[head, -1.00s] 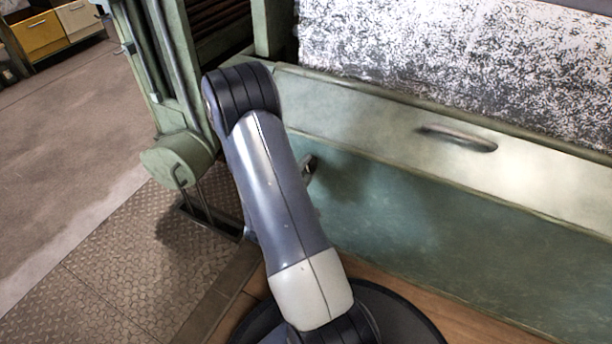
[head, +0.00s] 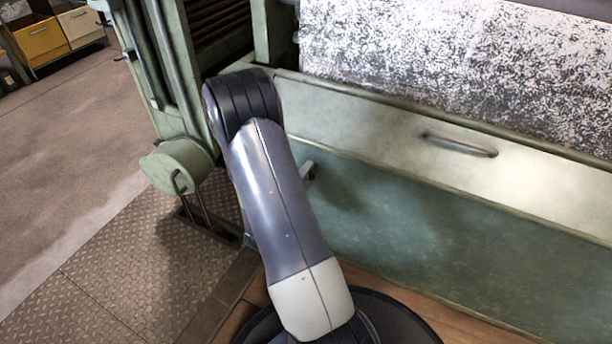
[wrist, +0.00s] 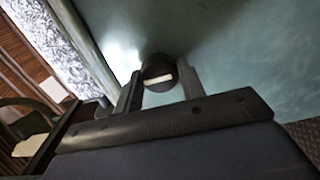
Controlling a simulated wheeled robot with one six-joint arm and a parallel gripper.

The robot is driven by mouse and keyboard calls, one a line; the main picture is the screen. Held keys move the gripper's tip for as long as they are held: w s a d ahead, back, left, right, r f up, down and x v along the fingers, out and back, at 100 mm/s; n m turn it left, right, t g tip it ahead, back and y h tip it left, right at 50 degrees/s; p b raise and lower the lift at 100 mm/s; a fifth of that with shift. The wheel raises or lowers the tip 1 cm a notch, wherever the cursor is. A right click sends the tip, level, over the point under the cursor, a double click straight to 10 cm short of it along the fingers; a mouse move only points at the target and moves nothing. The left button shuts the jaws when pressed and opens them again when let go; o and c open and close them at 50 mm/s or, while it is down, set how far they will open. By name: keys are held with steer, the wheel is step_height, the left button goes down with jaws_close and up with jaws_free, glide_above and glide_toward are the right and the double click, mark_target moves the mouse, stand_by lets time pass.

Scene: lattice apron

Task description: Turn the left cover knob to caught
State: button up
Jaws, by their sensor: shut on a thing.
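The left cover knob (wrist: 157,67) is a round dark knob with a pale bar across its face, seen in the wrist view on the green cover panel (wrist: 225,50). The bar lies close to level in that picture, its right end slightly higher. My gripper (wrist: 159,73) has one finger on each side of the knob and is shut on it. In the head view my arm hides the knob and most of the gripper. A small pale part shows beside the arm there; I cannot tell what it is. The cover panel (head: 430,235) spans the right.
A long handle (head: 460,144) sits on the pale sloping ledge above the panel. A speckled white sheet or roller (head: 450,70) is behind it. A green frame post with a round housing (head: 178,167) stands left of my arm. The floor at far left is clear.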

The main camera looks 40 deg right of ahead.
steer(key=o, duration=1)
steer(key=p+v, duration=0.2)
steer(key=v, duration=0.8)
steer(key=shift+s+a, duration=0.2)
steer(key=shift+a, duration=0.15)
steer(key=shift+d+f, duration=0.1)
steer(key=shift+b+x, duration=1)
steer(key=shift+x, duration=4.3)
steer(key=shift+w, duration=0.1)
